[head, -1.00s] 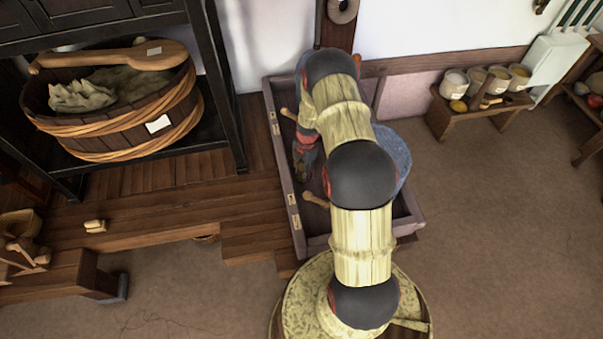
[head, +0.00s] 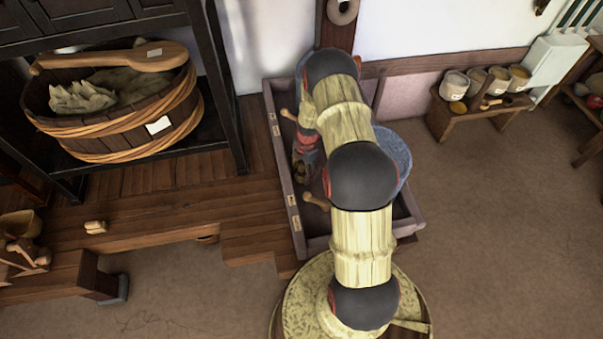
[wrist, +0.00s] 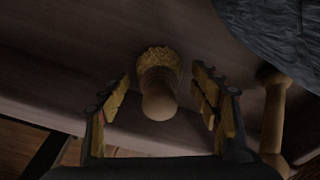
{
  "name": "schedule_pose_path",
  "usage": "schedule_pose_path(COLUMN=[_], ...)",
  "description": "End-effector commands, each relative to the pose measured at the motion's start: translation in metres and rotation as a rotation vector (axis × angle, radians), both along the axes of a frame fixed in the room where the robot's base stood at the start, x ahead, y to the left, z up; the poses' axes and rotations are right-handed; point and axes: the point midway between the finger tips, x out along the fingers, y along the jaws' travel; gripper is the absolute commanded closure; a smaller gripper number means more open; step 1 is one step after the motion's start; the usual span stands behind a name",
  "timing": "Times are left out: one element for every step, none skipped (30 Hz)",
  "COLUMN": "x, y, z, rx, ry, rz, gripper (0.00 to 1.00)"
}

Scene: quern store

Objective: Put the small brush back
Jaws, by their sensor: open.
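A small brush-like piece (wrist: 158,85) with a rounded wooden handle and a rough, bristly yellow-brown end shows in the wrist view. It lies between the two fingers of my gripper (wrist: 160,107), which stand apart with a gap on both sides of it. In the head view my gripper (head: 304,170) is low inside the grey-brown wooden tray (head: 290,204). My arm hides much of the tray, and I cannot make out the brush there.
Wooden handles (head: 315,201) lie in the tray; one (wrist: 274,125) shows right of my fingers in the wrist view. A blue-grey rough piece (head: 397,152) is at the tray's right. A round millstone (head: 300,297) stands in front, and a tub (head: 145,130) at left.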

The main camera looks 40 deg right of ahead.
Motion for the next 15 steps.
schedule_pose_path(x=[0.001, 0.001, 0.002, 0.002, 0.002, 0.002, 0.002, 0.002, 0.002, 0.001, 0.002, 0.002, 0.001, 0.001, 0.001], y=[-0.002, -0.003, -0.004, -0.004, -0.005, -0.006, -0.007, -0.008, -0.008, -0.009, -0.010, -0.011, -0.011, -0.012, -0.012], z=[0.012, 0.018, 0.027, 0.033, 0.040, 0.049, 0.055, 0.061, 0.069, 0.075, 0.080, 0.087, 0.091, 0.095, 0.100], rx=[-0.002, -0.002, -0.002, -0.002, -0.002, -0.002, -0.002, -0.002, -0.002, -0.002, -0.002, -0.002, -0.002, -0.001, -0.001], ry=[-0.003, -0.003, -0.004, -0.004, -0.004, -0.004, -0.005, -0.004, -0.003, -0.003, -0.003, -0.003, -0.003, -0.002, -0.001], rz=[0.000, 0.000, 0.000, 0.000, 0.000, 0.000, -0.001, 0.000, 0.000, 0.000, 0.001, 0.001, 0.001, 0.001, 0.001], gripper=[0.37, 0.37, 0.37, 0.37, 0.37, 0.37, 0.37, 0.37, 0.37, 0.37, 0.37, 0.37, 0.37, 0.37, 0.37])
